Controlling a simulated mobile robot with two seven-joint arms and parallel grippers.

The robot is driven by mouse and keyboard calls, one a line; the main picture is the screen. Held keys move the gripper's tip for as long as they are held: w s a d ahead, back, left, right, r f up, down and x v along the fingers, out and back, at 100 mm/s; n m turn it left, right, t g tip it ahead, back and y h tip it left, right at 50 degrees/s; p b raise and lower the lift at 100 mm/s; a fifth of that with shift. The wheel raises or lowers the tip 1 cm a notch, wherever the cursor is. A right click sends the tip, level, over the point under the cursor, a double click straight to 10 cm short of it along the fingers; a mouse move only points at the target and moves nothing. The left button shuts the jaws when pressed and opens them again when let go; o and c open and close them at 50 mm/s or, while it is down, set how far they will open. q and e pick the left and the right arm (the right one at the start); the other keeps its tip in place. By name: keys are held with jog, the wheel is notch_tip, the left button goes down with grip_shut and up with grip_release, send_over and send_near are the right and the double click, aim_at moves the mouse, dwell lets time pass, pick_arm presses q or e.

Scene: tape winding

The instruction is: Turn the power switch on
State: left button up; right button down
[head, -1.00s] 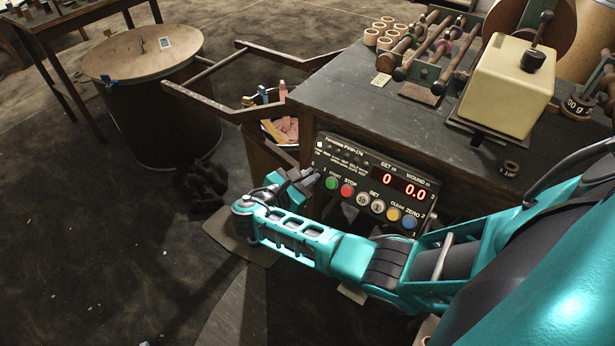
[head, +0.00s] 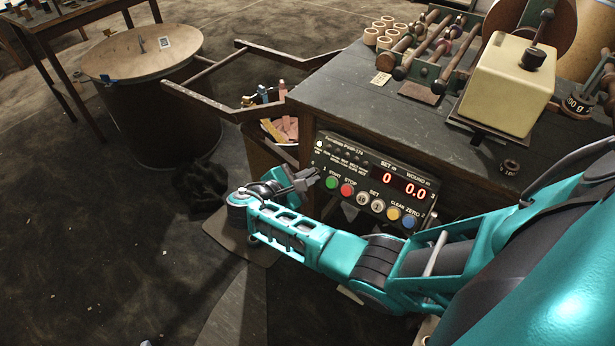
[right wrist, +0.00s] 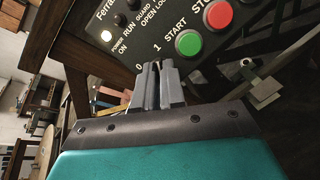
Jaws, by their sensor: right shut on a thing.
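The control panel (head: 372,184) hangs on the front of the dark workbench. In the right wrist view, its "POWER ON" lamp (right wrist: 107,35) is lit white at the panel's left end. My right gripper (head: 312,178) is at the panel's lower left corner, left of the green START button (head: 331,182). In the right wrist view, its fingertips (right wrist: 160,68) are close together beside the "0" and "1" marks. They are shut on the power switch, which the fingers mostly hide. My left gripper is not in view.
The red STOP button (head: 347,190) and several other buttons are right of START. A wooden frame (head: 228,110) and a bin of coloured pieces (head: 284,127) are left of the bench. A round drum table (head: 143,54) stands farther left. The floor between is mostly clear.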

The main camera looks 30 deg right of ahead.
jog(key=c, duration=1.2)
grip_release()
pick_arm(q)
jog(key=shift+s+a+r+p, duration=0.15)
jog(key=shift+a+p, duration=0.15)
jog(key=shift+p, duration=0.3)
pick_arm(e)
jog(key=v, duration=0.7)
jog(key=shift+a, duration=0.25)
jog(key=shift+s, duration=0.1)
